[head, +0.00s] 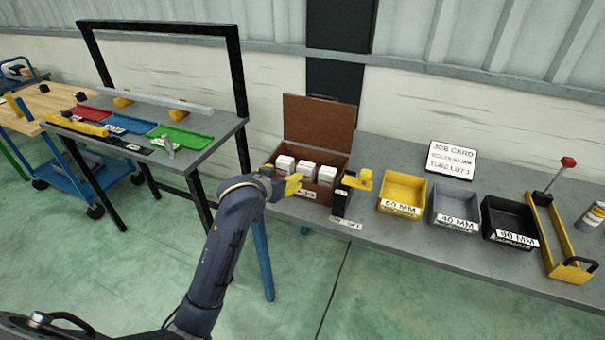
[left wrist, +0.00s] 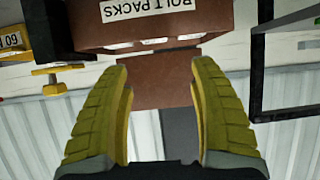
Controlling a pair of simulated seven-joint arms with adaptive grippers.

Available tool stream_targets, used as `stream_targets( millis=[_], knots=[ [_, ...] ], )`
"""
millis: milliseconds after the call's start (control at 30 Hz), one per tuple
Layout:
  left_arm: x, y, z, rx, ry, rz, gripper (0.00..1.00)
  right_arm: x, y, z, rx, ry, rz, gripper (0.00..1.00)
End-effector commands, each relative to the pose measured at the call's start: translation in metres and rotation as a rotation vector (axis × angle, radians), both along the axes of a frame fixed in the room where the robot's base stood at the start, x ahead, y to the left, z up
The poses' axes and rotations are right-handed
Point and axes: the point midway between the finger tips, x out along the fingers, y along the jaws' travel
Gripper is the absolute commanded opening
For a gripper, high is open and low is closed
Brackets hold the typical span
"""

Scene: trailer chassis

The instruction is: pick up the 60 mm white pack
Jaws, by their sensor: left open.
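Three white packs (head: 307,170) stand in a row inside the open brown box (head: 319,125) on the grey bench. I cannot read sizes on them, so I cannot tell which is the 60 mm one. My left gripper (head: 296,184) is open and empty at the front left of the box, hiding part of its front wall. In the left wrist view the brown box (left wrist: 85,25) appears upside down with a "BOLT PACKS" label. Thin white pack edges (left wrist: 153,41) show beyond its wall, ahead of the open yellow fingers. My right gripper is not seen.
A black stand with a yellow clamp (head: 362,181) is close right of the box. Yellow (head: 402,190), grey (head: 455,205) and black (head: 510,215) bins follow, with a job card (head: 451,160) behind. A yellow tool holder (head: 560,240) stands far right. A second table (head: 205,148) with coloured trays is left.

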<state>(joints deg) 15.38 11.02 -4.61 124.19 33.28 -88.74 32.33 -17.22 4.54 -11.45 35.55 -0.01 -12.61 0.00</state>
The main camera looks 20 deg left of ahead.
Motion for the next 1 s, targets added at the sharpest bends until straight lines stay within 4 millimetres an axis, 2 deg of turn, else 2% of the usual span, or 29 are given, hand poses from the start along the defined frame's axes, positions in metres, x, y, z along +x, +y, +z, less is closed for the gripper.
stream_targets(
  millis=[33,167,500,700,1000],
  knots=[
    [0.0,-0.007,0.002,-0.015,-0.004,-0.01,0.62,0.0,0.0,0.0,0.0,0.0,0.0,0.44],
    [0.01,-0.013,-0.001,-0.03,-0.005,-0.018,0.62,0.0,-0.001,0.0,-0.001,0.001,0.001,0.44],
    [0.065,-0.017,-0.028,-0.027,-0.004,-0.016,0.62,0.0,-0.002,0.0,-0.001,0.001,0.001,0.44],
    [0.091,-0.02,-0.04,-0.026,-0.006,-0.016,0.62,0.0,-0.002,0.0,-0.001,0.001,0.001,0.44],
    [0.107,-0.021,-0.048,-0.027,-0.007,-0.017,0.62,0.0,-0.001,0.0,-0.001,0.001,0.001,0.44]
  ],
)
